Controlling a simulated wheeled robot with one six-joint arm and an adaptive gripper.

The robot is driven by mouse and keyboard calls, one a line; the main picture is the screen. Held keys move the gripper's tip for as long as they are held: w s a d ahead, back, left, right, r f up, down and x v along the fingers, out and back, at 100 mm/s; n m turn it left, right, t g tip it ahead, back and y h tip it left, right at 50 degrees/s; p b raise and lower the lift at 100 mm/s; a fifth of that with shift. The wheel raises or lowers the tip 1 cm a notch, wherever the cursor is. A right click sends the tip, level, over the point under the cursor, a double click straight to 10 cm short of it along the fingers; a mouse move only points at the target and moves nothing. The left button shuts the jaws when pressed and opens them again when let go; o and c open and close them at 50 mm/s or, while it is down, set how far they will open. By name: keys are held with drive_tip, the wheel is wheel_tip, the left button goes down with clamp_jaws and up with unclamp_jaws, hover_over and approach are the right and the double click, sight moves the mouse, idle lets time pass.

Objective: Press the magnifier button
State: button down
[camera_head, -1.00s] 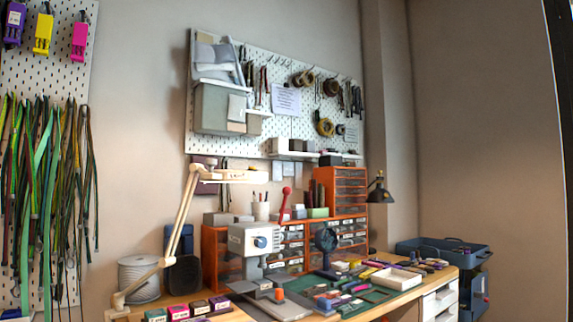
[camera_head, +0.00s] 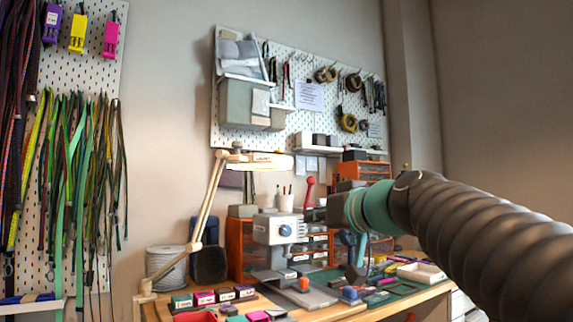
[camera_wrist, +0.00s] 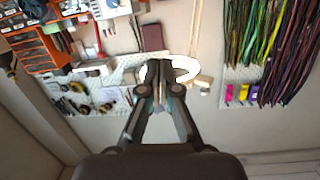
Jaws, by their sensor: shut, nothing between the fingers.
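The magnifier (camera_head: 262,161) is a cream lamp head on a long jointed arm, above the left part of the workbench. In the wrist view, it shows as a bright white ring (camera_wrist: 187,72) behind my fingertips. A small dark knob-like part (camera_head: 237,146) sits at the joint by the head; I cannot tell whether it is the button. My gripper (camera_wrist: 160,82) is shut and empty, its fingertips covering part of the ring; I cannot tell the gap between them. In the head view, my arm comes in from the right and its end is right of the magnifier.
The workbench (camera_head: 395,308) holds a grey press-like machine (camera_head: 277,232), orange drawer units and many small parts. A pegboard (camera_head: 300,95) with tools hangs behind. Cords (camera_head: 80,180) hang at left. A white cord spool (camera_head: 165,262) stands near the lamp's base.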

drive_tip(key=w+r+n+t+y+b, duration=0.1)
drive_tip(key=w+r+t+y, duration=0.1)
drive_tip(key=r, duration=0.6)
drive_tip(key=w+a+r+t+y+b, duration=0.1)
drive_tip(key=w+r+t, duration=0.1)
drive_tip(key=r, duration=0.5)
drive_tip(key=shift+w+a+r+n+y, duration=0.2)
drive_tip(key=shift+w+r+n+y, duration=0.15)
drive_tip(key=shift+w+n+y, duration=0.1)
wheel_tip(320, 180, up, 4)
drive_tip(key=f+p, duration=0.1)
drive_tip(key=p, duration=0.5)
hover_over(277, 152)
drive_tip(key=s+d, duration=0.1)
drive_tip(key=d, duration=0.1)
drive_tip(key=shift+s+a+f+b, duration=0.15)
drive_tip(key=shift+f+b, duration=0.45)
drive_tip(key=shift+f, duration=0.35)
drive_tip(key=shift+w+a+f+b, duration=0.15)
drive_tip(key=shift+f+b, duration=0.45)
drive_tip(key=shift+f, duration=0.35)
drive_tip(key=shift+s, duration=0.1)
